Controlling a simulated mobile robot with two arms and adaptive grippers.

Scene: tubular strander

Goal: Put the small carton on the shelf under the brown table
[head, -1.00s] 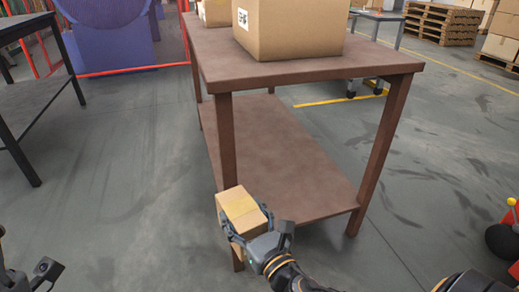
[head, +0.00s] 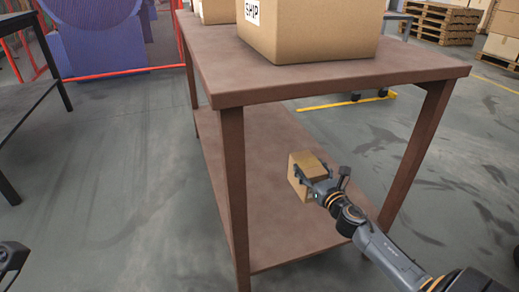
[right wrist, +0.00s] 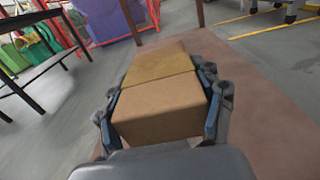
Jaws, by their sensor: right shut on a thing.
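The small carton (head: 305,173) is a plain brown box held in my right gripper (head: 318,181). In the right wrist view the carton (right wrist: 163,97) sits between the two fingers of the right gripper (right wrist: 163,108), which touch its sides. The brown table (head: 345,80) has a lower shelf (head: 265,165) close to the floor. The carton is over this shelf, between the front legs; I cannot tell whether its underside touches the shelf. Part of my left gripper (head: 12,258) shows at the left edge; its fingertips are not clear.
Larger cartons, one marked SHIP (head: 310,28), stand on the tabletop. The front legs (head: 233,190) flank the shelf opening. The lower shelf looks bare around the carton. A dark table (head: 40,85) is at left and pallets (head: 440,22) at back right.

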